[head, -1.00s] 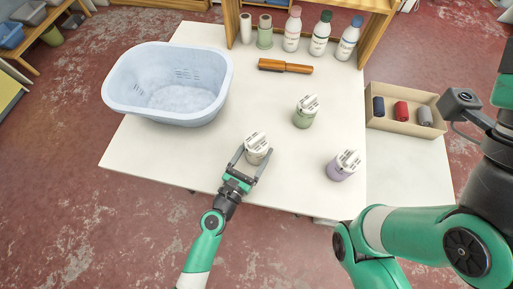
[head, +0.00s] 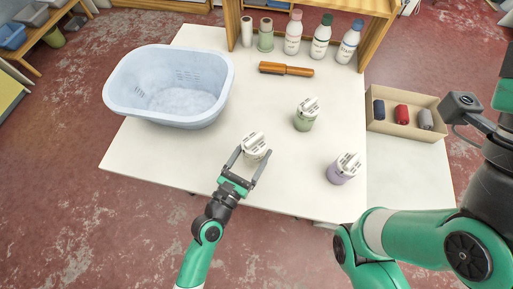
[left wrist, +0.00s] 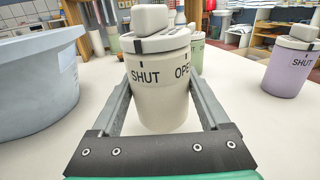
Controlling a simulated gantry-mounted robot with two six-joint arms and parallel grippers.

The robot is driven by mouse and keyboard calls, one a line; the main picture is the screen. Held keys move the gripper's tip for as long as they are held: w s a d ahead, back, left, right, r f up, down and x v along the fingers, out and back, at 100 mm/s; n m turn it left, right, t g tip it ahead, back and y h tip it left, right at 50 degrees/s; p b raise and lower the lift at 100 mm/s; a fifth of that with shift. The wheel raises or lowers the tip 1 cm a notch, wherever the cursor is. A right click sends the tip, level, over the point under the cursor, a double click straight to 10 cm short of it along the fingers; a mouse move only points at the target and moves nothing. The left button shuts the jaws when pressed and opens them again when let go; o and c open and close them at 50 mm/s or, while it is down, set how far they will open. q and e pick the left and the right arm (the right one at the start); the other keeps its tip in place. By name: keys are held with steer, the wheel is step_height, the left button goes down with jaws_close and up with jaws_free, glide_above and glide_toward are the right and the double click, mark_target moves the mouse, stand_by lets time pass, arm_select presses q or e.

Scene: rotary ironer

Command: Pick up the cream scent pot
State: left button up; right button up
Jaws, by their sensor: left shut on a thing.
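The cream scent pot (head: 256,155) stands upright near the front edge of the white table, with a pale lid on top. In the left wrist view the cream scent pot (left wrist: 160,95) fills the middle, with "SHUT" and part of "OPEN" on its side. My left gripper (head: 253,153) is shut on it, one finger on each side. I cannot tell whether its base touches the table. A green scent pot (head: 304,119) and a lilac scent pot (head: 342,171) stand to the right. My right arm shows at the right, but its gripper is not in view.
A pale blue basin (head: 168,112) sits left of the pot. A box with rolls (head: 407,122) lies at the right. The table around the pot is clear.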

arm_select(q)
steer(key=v, duration=1.6)
steer(key=shift+s+a, duration=0.2)
steer(key=shift+s, duration=0.1)
steer(key=shift+f, duration=0.1)
steer(key=shift+f+x, duration=0.5)
steer(key=shift+x, duration=2.55)
steer(key=shift+f+x, duration=0.5)
steer(key=shift+x, duration=2.5)
steer(key=shift+f+x, duration=0.5)
steer(key=shift+x, duration=2.55)
steer(key=shift+f, duration=0.15)
steer(key=o, duration=1.2)
